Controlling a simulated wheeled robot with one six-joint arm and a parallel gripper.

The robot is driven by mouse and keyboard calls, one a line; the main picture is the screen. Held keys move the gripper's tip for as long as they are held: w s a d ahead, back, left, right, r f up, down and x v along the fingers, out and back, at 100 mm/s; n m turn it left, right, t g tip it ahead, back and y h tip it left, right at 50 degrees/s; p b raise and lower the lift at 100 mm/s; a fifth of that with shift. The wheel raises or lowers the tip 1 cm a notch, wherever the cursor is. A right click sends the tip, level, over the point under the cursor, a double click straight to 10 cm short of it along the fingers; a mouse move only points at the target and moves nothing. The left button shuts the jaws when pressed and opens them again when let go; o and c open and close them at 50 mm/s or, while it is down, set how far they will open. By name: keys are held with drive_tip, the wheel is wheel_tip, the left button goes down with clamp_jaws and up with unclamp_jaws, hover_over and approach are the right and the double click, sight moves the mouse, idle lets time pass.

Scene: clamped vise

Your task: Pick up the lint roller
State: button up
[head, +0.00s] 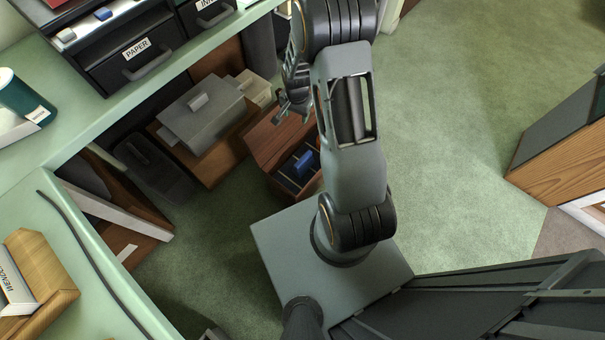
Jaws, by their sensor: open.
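I cannot make out a lint roller for certain. A blue object (304,161) lies in an open wooden box (272,150) on the floor, partly hidden by my arm; its shape is too small to tell. A dark teal cylinder (24,103) with a white end and a label is on the green desk at the far left. My gripper (284,108) hangs above the wooden box's far left side, apart from the blue object. It is open and appears empty.
The green desk (160,62) runs along the left, with black drawers (135,52) marked PAPER. A grey machine (203,115) on a wooden stand is left of the box. A wood-sided cabinet (555,140) stands right. Green carpet (455,120) between is clear.

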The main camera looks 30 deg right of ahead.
sight(303, 159)
drive_tip(key=f+m+b, duration=0.1)
drive_tip(key=f+b, duration=0.1)
drive_tip(key=f, duration=0.6)
drive_tip(key=d+f+m+b, duration=0.1)
drive_tip(key=f+b, duration=0.2)
drive_tip(key=f, duration=0.6)
drive_tip(key=s+d+f+m+b, duration=0.1)
drive_tip(key=f+b, duration=0.1)
drive_tip(key=f, duration=0.7)
drive_tip(key=shift+g, duration=0.4)
drive_tip(key=shift+f+b, duration=1.75)
drive_tip(key=shift+f, duration=1.55)
clamp_jaws()
drive_tip(key=shift+w+r, duration=0.1)
